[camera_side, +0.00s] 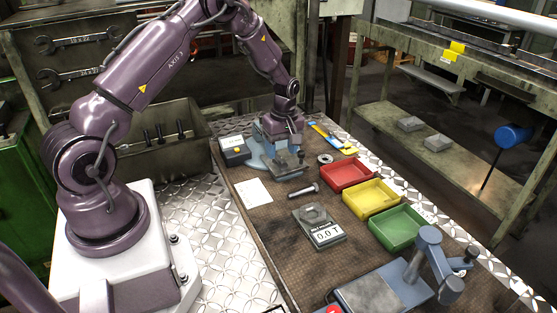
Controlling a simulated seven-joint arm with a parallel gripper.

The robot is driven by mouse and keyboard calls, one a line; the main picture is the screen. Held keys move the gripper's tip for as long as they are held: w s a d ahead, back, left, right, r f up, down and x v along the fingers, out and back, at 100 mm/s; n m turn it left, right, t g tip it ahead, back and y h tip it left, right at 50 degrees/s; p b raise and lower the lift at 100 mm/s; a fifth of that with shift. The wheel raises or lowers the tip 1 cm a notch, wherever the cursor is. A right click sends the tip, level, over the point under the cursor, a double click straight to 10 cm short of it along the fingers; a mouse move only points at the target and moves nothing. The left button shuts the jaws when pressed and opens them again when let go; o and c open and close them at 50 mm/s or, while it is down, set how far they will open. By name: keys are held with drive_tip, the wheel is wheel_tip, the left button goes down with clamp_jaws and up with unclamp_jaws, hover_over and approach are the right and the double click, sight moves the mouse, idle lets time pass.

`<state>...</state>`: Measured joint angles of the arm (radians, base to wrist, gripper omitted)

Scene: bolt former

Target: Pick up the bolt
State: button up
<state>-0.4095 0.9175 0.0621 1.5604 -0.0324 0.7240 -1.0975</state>
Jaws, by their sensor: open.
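A dark grey bolt (303,190) lies on its side on the brown workbench mat (262,213), with its head toward the right. My gripper (291,153) is at the end of the purple arm, low over the blue-grey fixture (262,160) at the back of the bench. It is open, and I see nothing held in it. It is behind the bolt and apart from it. The fingertips are small and partly merge with the fixture, so whether they touch it is unclear.
Red (346,173), yellow (370,198) and green (398,227) trays line the right side. A scale (318,226) reading 0.0 T stands in front of the bolt. A white paper (254,191) lies left. A blue press (385,290) fills the front. Several bolts stand in a metal bin (172,158).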

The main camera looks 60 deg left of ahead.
sight(281, 160)
wheel_tip(281, 160, down, 3)
drive_tip(key=shift+s+f, duration=0.1)
drive_tip(key=shift+f, duration=0.05)
drive_tip(key=shift+c, duration=0.5)
drive_tip(key=c, duration=0.9)
